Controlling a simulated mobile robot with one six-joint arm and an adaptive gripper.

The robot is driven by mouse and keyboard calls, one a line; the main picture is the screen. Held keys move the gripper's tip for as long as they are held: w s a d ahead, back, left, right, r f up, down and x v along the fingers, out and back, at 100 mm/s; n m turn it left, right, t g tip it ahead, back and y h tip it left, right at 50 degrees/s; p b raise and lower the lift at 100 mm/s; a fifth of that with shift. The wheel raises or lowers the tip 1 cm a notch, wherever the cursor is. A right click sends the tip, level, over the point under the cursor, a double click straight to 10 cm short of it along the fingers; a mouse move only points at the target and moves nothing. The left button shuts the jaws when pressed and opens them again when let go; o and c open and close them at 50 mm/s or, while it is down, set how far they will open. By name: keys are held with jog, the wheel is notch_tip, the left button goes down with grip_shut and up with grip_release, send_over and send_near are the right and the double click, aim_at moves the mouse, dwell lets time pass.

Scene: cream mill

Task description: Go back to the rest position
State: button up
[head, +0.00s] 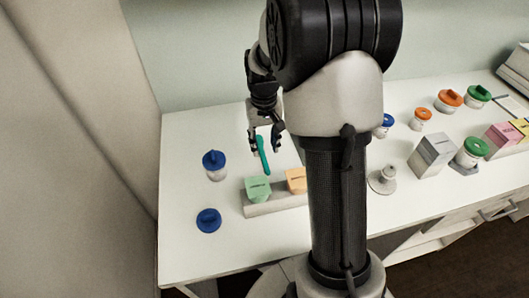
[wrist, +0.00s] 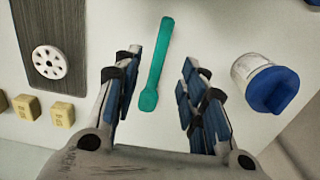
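My gripper (head: 265,148) is over the left part of the white table, with its fingers pointing down. In the wrist view my gripper (wrist: 158,90) is open, with a wide gap between the blue-padded fingers. A teal spatula (wrist: 154,70) shows in that gap, with clear space on both sides. It appears to lie on the table, and the fingers do not touch it. The spatula also shows in the head view (head: 263,156), partly behind the fingers.
A blue-lidded jar (head: 215,165) stands left of my gripper, and a loose blue lid (head: 208,220) lies nearer. A rack (head: 277,204) holds a green block (head: 257,188) and an orange block (head: 296,180). Several jars and boxes stand at right. The table's far left is clear.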

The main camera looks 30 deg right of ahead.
notch_tip(320, 180, up, 6)
